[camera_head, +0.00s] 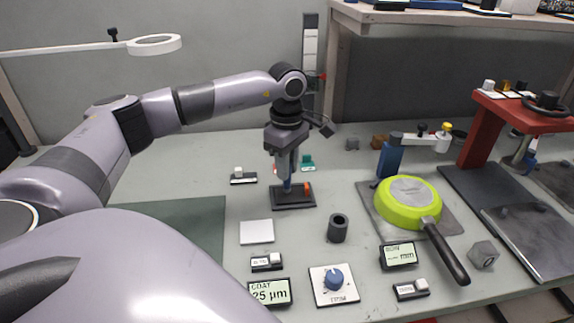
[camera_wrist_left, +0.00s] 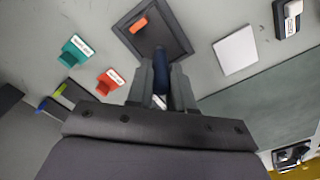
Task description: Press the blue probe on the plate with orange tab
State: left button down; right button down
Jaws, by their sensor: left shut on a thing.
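My left gripper (camera_head: 286,178) points down at the middle of the table and is shut on the blue probe (camera_head: 287,187). In the left wrist view the blue probe (camera_wrist_left: 160,72) stands between the fingers of the gripper (camera_wrist_left: 161,82). The dark square plate with a raised rim (camera_head: 294,203) lies under the probe, with an orange tab (camera_head: 307,188) on it. In the wrist view the plate (camera_wrist_left: 178,35) and its orange tab (camera_wrist_left: 139,25) lie just beyond the probe tip. I cannot tell whether the tip touches the plate. My right gripper is out of view.
A bare silver square (camera_head: 257,231) lies in front of the plate. A dark cylinder (camera_head: 338,228) and a display reading 25 µm (camera_head: 270,292) stand nearer. A green pan (camera_head: 408,203) lies to the right. A teal holder (camera_wrist_left: 75,50) and a red holder (camera_wrist_left: 109,80) are close by.

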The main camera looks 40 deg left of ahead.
pick_arm(q)
jog(key=shift+r+p, duration=2.1)
jog(key=shift+r, duration=0.85)
